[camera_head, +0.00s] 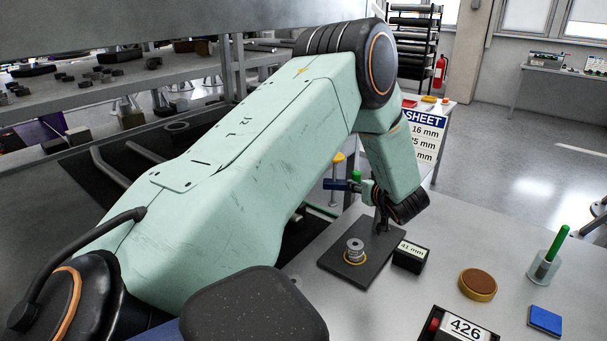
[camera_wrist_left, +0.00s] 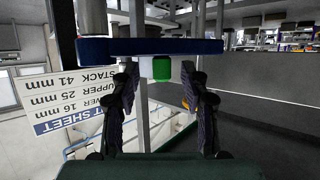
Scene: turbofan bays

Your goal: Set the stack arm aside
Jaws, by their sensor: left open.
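A blue bar, which looks like the stack arm, spans the top of the left wrist view (camera_wrist_left: 150,47), with a green knob (camera_wrist_left: 161,70) below it. In the head view its blue end (camera_head: 337,185) shows left of my wrist, above the bench. My left gripper (camera_wrist_left: 160,78) is open. Its dark fingers stand either side of the green knob, with gaps showing; contact with the bar is unclear. In the head view the fingers are small and partly hidden by my wrist. A metal stack (camera_head: 355,250) stands on a dark plate (camera_head: 343,272) nearby. My right gripper is not in view.
A "41 mm" block (camera_head: 410,256) sits beside the plate. Farther right are a brown disc (camera_head: 478,283), a cup (camera_head: 543,270) with a green-handled tool, a blue pad (camera_head: 545,320) and a "426" display (camera_head: 463,327). A sheet sign (camera_head: 428,140) stands behind.

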